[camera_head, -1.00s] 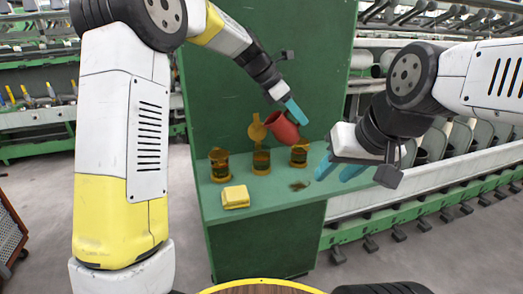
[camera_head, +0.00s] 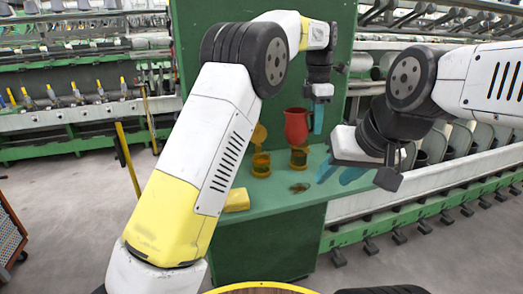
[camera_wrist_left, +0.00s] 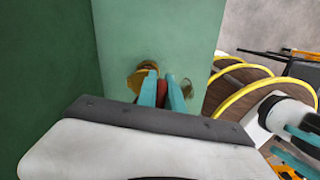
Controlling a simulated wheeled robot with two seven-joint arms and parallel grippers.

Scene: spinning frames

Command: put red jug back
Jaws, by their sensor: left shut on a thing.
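The red jug (camera_head: 297,126) is upright at the back of the green workbench (camera_head: 285,204), just above the right amber jar in the head view. My left gripper (camera_head: 318,120) reaches down from above and is shut on it at its right side. In the left wrist view, red jug surface (camera_wrist_left: 161,93) shows between the teal fingers. I cannot tell whether the jug's base touches the bench. My right gripper (camera_head: 339,172) is open and empty at the bench's right edge.
Amber jars (camera_head: 261,164) and (camera_head: 299,158) stand on the bench, with a round amber piece (camera_head: 259,135) above one. A yellow block (camera_head: 237,198) lies at the front left, partly behind my left arm. A dark patch (camera_head: 299,187) marks the bench. A green panel (camera_head: 230,75) rises behind.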

